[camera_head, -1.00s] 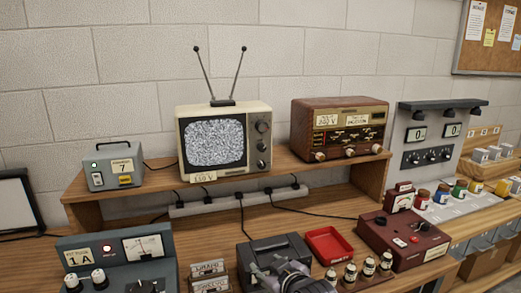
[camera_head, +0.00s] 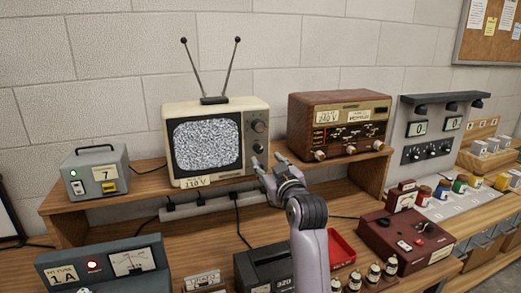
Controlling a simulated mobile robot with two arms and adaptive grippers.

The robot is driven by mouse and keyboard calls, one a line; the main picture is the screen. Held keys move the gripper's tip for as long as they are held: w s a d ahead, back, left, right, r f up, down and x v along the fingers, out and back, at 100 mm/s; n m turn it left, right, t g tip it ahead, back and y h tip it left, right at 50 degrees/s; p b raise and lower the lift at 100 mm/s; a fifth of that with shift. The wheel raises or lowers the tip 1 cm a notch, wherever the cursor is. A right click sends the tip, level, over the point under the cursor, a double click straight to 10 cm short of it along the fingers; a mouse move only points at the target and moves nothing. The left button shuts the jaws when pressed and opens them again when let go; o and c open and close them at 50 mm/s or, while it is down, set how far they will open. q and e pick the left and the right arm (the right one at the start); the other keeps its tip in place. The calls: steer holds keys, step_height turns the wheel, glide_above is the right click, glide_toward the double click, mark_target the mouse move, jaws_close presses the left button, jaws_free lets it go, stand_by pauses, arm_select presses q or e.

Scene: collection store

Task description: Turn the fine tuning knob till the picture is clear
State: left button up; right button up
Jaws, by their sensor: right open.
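A small cream television (camera_head: 214,142) with two antenna rods stands on the wooden shelf. Its screen (camera_head: 206,144) shows grey static. Dark knobs sit in a column on the panel right of the screen. The upper knob (camera_head: 259,126) and a lower knob (camera_head: 258,148) show; which one is for fine tuning cannot be read. My right gripper (camera_head: 265,160) is open and empty, with its fingertips at the television's lower right, just below the lower knob in the picture. The gripper may hide part of the panel's bottom. I cannot tell whether it touches the set. My left gripper is not in view.
A brown radio (camera_head: 338,126) stands close right of my gripper on the shelf (camera_head: 140,191). A power strip (camera_head: 208,206) with cables runs below the shelf. A red tray (camera_head: 341,247) lies behind my arm.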

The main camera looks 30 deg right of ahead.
mark_target(259, 150)
steer(key=x, duration=0.2)
steer(key=p+x, duration=0.1)
steer(key=x, duration=0.1)
steer(key=shift+w+r, duration=0.2)
steer(key=shift+r, duration=0.05)
steer(key=shift+x, duration=1)
steer(key=shift+w+d+f, duration=0.1)
steer(key=shift+w+f, duration=0.1)
steer(key=shift+w, duration=0.1)
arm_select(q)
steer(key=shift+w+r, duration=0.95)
arm_select(e)
steer(key=shift+w, duration=0.1)
steer(key=shift+c, duration=0.2)
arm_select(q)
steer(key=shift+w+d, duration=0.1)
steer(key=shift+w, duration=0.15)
arm_select(e)
jaws_close()
